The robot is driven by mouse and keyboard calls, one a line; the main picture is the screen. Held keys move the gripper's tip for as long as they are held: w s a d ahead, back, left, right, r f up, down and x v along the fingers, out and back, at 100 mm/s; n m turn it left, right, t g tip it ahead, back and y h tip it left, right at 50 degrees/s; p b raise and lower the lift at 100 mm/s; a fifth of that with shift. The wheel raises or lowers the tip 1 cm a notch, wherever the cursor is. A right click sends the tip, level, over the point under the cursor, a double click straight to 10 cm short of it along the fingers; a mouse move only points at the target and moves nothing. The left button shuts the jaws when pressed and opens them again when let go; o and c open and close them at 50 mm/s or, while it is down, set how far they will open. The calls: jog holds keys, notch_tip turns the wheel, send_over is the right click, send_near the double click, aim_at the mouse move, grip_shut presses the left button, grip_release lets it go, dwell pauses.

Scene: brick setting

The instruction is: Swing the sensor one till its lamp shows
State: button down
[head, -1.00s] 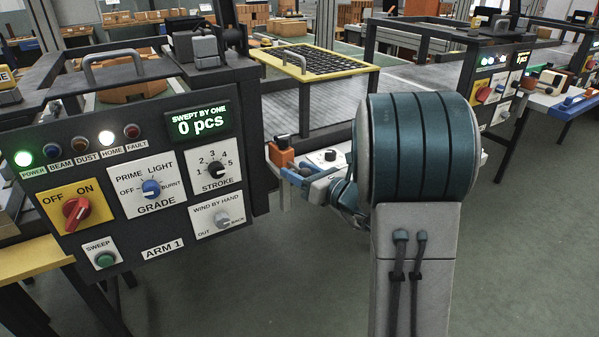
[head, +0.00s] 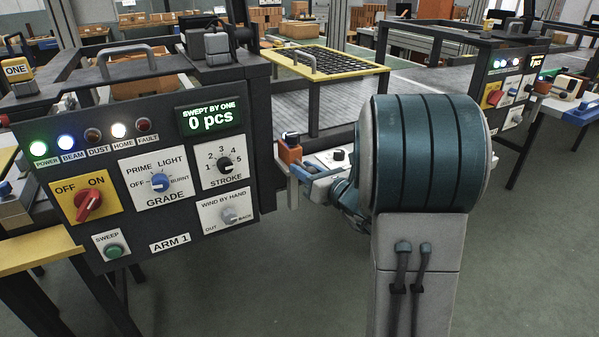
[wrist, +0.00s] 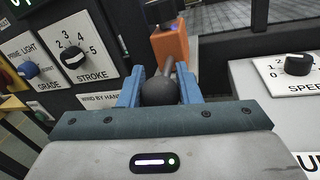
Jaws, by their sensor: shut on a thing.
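The sensor is an orange block with a black top (head: 290,150), beside the right edge of the control panel. It also shows in the wrist view (wrist: 171,45). A rod runs from near it to a dark round knob (wrist: 160,92). My gripper (wrist: 159,80) is shut on this knob, one blue finger on each side. In the head view my arm partly hides the area to the right of the sensor. On the panel, the BEAM lamp (head: 66,142) is lit blue. The POWER lamp (head: 38,148) is green and the HOME lamp (head: 119,130) white; DUST and FAULT are dark.
A white box with a SPEED knob (wrist: 298,65) is right of my gripper. A yellow-framed grate (head: 320,62) lies behind. The floor at right is open.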

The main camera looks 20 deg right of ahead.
jog(key=c, duration=1.1)
grip_release()
jog(key=shift+o, duration=0.2)
jog(key=v, duration=1.3)
jog(key=shift+s+d+p, duration=0.25)
jog(key=shift+s+p, duration=0.05)
jog(key=shift+s, duration=0.05)
jog(key=s+a+r+n+g+y+p, duration=0.1)
jog(key=s+a+r+n+g+p, duration=0.2)
jog(key=s+a+n+g+p, duration=0.45)
jog(key=s+a+r+n+g+y+p, duration=0.1)
jog(key=s+a+r+n+g+p, duration=0.15)
jog(key=s+a+n+g, duration=0.5)
jog(key=d+r+n+h+p, duration=0.2)
jog(key=r+n+h+p, duration=0.1)
jog(key=n, duration=0.6)
jog(key=d+r+n+t+h+p, duration=0.1)
jog(key=d+r+n+h+p, duration=0.2)
jog(key=n+h, duration=0.3)
jog(key=r+n+p, duration=0.1)
jog(key=n, duration=0.1)
jog(key=shift+n+t+h+p, duration=0.3)
jog(key=shift+n+h+p, duration=0.05)
jog(key=shift+n+h, duration=0.05)
